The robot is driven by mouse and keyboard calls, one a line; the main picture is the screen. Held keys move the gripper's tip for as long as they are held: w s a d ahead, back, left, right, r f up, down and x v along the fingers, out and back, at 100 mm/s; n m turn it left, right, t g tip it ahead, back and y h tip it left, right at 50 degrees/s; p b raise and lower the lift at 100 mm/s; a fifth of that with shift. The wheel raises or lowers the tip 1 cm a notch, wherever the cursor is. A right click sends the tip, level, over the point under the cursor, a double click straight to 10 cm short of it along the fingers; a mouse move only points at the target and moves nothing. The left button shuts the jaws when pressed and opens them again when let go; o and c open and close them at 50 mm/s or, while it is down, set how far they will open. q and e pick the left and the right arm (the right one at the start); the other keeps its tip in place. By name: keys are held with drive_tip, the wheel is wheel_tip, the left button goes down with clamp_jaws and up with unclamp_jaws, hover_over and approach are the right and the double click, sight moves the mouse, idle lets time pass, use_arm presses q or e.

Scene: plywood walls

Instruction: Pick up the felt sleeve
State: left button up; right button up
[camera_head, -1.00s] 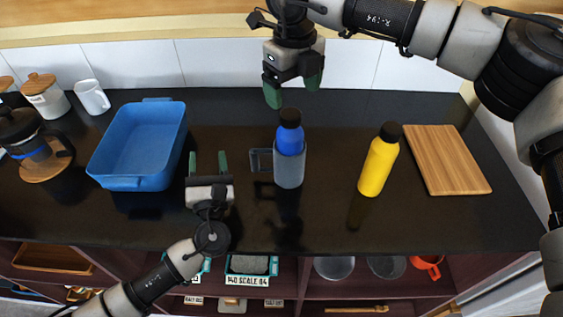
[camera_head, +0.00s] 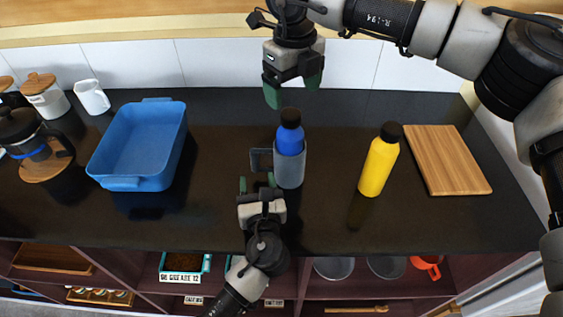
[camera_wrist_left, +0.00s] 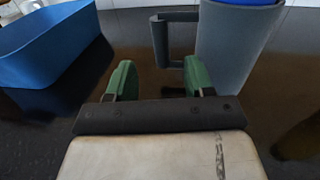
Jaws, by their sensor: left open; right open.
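The grey felt sleeve (camera_head: 291,170) stands upright on the dark counter around a blue bottle (camera_head: 290,140) with a black cap. Its dark loop handle (camera_head: 261,160) points left. In the left wrist view the sleeve (camera_wrist_left: 228,50) and its handle (camera_wrist_left: 161,42) are ahead of the fingers. My left gripper (camera_head: 257,184) is open and empty, just in front of the handle. Its green fingertips (camera_wrist_left: 158,78) show apart in the wrist view, with the handle beyond them. My right gripper (camera_head: 292,88) is open and empty, above and behind the bottle.
A blue bin (camera_head: 140,145) is at the left, with a French press (camera_head: 30,140), a lidded jar (camera_head: 45,95) and a white mug (camera_head: 92,97). Counter between bin and sleeve is clear.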

sight(255, 163)
use_arm(q)
drive_tip(key=w, duration=0.3)
drive_tip(key=w+a, duration=0.1)
drive_tip(key=w, duration=0.1)
drive_tip(key=shift+w, duration=0.3)
drive_tip(key=shift+s, duration=0.15)
drive_tip(key=c, duration=0.3)
drive_tip(key=shift+r, duration=0.1)
clamp_jaws()
